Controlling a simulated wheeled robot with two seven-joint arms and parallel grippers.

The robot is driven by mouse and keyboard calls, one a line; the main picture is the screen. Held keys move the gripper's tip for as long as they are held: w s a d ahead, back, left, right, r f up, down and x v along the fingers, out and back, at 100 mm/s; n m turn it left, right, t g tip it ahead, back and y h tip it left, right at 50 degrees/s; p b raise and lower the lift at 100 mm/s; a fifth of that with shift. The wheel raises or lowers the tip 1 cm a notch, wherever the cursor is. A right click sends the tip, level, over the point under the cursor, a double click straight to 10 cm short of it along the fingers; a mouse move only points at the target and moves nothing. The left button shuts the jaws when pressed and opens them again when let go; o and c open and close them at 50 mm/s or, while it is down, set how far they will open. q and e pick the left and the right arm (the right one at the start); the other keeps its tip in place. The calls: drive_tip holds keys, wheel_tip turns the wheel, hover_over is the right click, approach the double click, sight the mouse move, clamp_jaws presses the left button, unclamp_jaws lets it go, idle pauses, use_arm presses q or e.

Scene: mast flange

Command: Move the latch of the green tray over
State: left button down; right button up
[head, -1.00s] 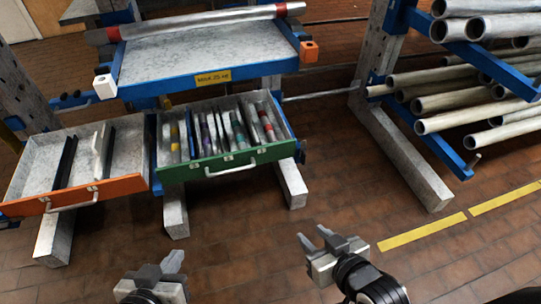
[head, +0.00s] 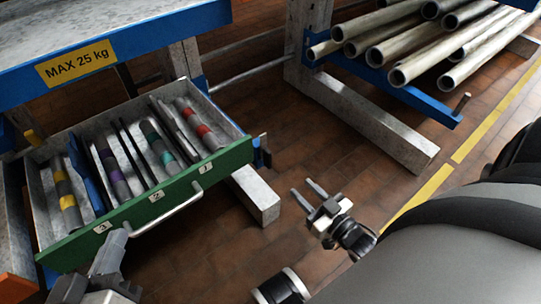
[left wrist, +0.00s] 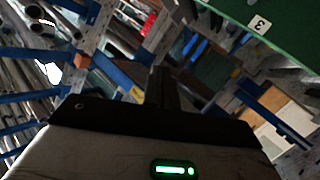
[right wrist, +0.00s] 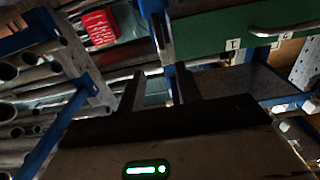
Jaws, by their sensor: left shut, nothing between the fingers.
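The green tray (head: 150,205) is pulled out under the blue bench, with a pale bar handle (head: 168,212) and labels 3, 2 and 1 on its front. I cannot tell which of these is the latch. My left gripper (head: 112,243) is shut and empty, in front of the tray's left part below label 3. My right gripper (head: 309,190) is open and empty, right of the tray. The tray front also shows in the right wrist view (right wrist: 220,32).
The tray holds several banded rods and dark dividers. An orange tray (head: 15,250) is at the left edge. A grey rack foot (head: 258,195) juts out right of the green tray. Pipes (head: 440,50) lie on a rack at upper right. Brick floor between is clear.

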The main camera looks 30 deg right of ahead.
sight(271, 158)
drive_tip(key=w+b, duration=0.1)
drive_tip(key=w, duration=0.3)
drive_tip(key=w+b, duration=0.1)
drive_tip(key=w, duration=0.3)
drive_tip(key=w+a+b, duration=0.1)
drive_tip(key=w, duration=0.3)
drive_tip(key=shift+w, duration=0.6)
use_arm(q)
drive_tip(key=shift+d+r+n+t+h, duration=0.4)
drive_tip(key=shift+r+n+t+h, duration=0.1)
drive_tip(key=shift+r+n+h, duration=0.15)
use_arm(e)
clamp_jaws()
